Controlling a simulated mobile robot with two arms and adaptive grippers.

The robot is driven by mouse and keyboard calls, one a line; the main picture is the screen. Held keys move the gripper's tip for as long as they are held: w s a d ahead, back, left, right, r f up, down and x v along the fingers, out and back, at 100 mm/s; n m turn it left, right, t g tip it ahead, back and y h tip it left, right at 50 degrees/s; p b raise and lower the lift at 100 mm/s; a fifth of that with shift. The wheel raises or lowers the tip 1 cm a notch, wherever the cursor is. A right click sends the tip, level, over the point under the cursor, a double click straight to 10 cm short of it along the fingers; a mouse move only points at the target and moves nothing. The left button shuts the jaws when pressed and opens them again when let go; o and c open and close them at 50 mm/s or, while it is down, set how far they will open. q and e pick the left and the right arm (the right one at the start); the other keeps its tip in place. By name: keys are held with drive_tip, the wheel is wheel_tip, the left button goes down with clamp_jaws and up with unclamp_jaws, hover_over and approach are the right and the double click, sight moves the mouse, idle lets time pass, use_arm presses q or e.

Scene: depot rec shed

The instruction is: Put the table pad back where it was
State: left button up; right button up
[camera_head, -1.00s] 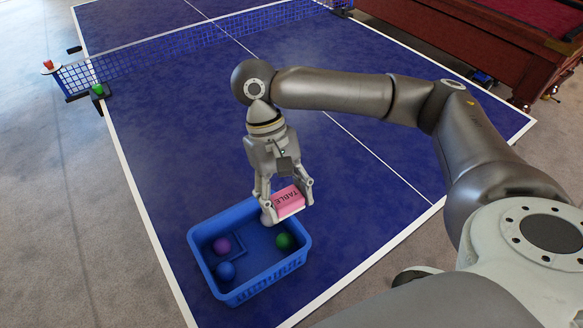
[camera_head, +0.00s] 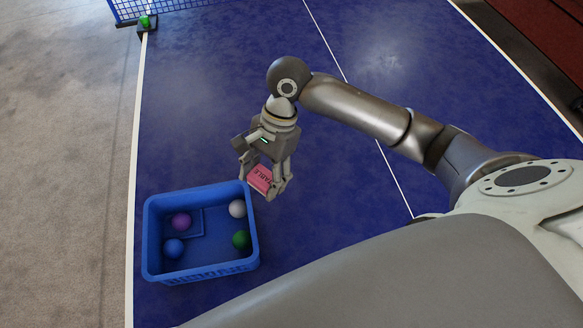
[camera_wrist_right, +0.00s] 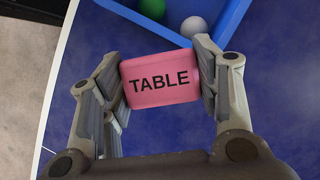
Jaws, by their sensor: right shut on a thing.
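The table pad is a pink block marked "TABLE" (camera_head: 262,179). My right gripper (camera_head: 264,183) is shut on it and holds it just beyond the upper right corner of the blue basket (camera_head: 200,276). In the right wrist view the pad (camera_wrist_right: 160,92) sits between the two fingers of the right gripper (camera_wrist_right: 158,78), its lettering facing the camera. The basket's corner (camera_wrist_right: 235,22) shows above it there. I cannot tell the pad's exact height over the table. My left gripper is not in view.
The basket holds a purple ball (camera_head: 181,222), a blue ball (camera_head: 173,248), a white ball (camera_head: 237,208) and a green ball (camera_head: 241,239). It stands on the blue table-tennis table (camera_head: 220,100). The net (camera_head: 160,8) crosses the far end. The table between basket and net is mostly clear.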

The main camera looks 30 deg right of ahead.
sight(266, 179)
drive_tip(key=m, duration=0.1)
drive_tip(key=f+m+t, duration=0.1)
drive_tip(key=shift+a+f+m, duration=0.2)
drive_tip(key=shift+a+m, duration=0.05)
drive_tip(key=shift+m, duration=0.05)
drive_tip(key=shift+w+f+m+t, duration=0.15)
drive_tip(key=shift+f+m+t, duration=0.25)
drive_tip(key=shift+m, duration=0.5)
drive_tip(key=shift+w+d+f+m+t, duration=0.2)
drive_tip(key=shift+f+m+t, duration=0.1)
drive_tip(key=shift+m, duration=0.4)
drive_tip(key=shift+w+d+f+m+t, duration=0.15)
drive_tip(key=shift+d+f+m+t, duration=0.25)
drive_tip(key=shift+m, duration=0.3)
drive_tip(key=w+d+f, duration=0.2)
drive_tip(key=d, duration=0.1)
drive_tip(key=w+d+f, duration=0.5)
drive_tip(key=d+f, duration=0.1)
drive_tip(key=d, duration=0.1)
drive_tip(key=shift+w, duration=0.35)
drive_tip(key=shift+w+d+f, duration=0.2)
drive_tip(key=shift+f, duration=0.2)
drive_tip(key=shift+w+d+f, duration=0.15)
drive_tip(key=shift+d+f, duration=0.05)
drive_tip(key=shift+f, duration=0.15)
drive_tip(key=shift+d+f, duration=0.1)
drive_tip(key=shift+f, duration=1.5)
